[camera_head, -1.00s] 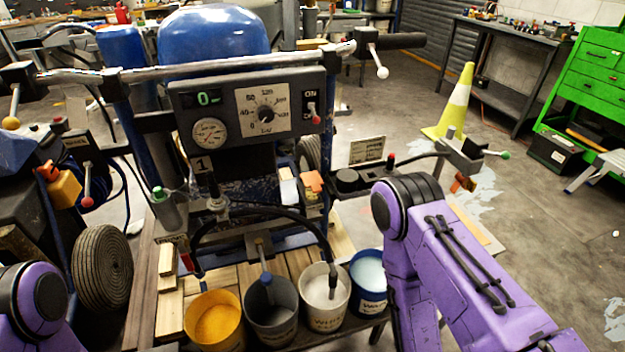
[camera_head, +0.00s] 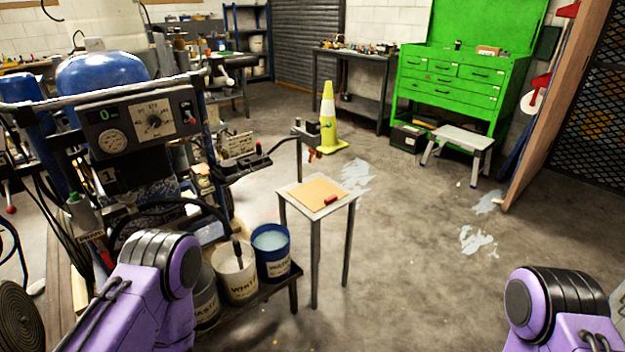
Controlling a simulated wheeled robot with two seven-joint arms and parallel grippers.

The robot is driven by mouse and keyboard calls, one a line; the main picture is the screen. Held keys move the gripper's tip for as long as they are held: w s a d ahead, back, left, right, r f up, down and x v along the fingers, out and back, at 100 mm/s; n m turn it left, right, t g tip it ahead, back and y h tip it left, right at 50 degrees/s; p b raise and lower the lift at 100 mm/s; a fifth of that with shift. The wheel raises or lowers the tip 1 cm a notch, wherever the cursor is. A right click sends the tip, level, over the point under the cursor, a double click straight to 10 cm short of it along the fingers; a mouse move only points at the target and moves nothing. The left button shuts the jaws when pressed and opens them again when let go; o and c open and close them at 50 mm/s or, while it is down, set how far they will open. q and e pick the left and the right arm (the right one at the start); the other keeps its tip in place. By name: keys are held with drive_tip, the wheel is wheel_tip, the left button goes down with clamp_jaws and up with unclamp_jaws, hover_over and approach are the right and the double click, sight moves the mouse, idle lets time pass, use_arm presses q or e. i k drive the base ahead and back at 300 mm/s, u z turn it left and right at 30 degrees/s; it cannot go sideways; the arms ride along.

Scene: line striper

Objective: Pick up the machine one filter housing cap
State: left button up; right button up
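The line striper marked "1" (camera_head: 108,177) stands at the left, with a blue tank (camera_head: 100,74) and a grey gauge panel (camera_head: 150,122). I cannot clearly pick out its filter housing cap; part of the lower machine is hidden by hoses and my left arm. Only purple links of my arms show, the left one at lower left in front of the machine and the right one at the lower right corner. Neither gripper is in view.
A small table (camera_head: 294,198) holds a tan board (camera_head: 318,193) and a small red item (camera_head: 330,200). Buckets, including a white one (camera_head: 234,275) and a blue one (camera_head: 271,262), stand beside the machine. A cone (camera_head: 327,118), step stool (camera_head: 463,137) and green cabinet (camera_head: 450,87) stand behind open floor.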

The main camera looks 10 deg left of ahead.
sight(229, 167)
drive_tip(key=u, duration=0.1)
drive_tip(key=i, duration=1.2)
drive_tip(key=u, duration=0.9)
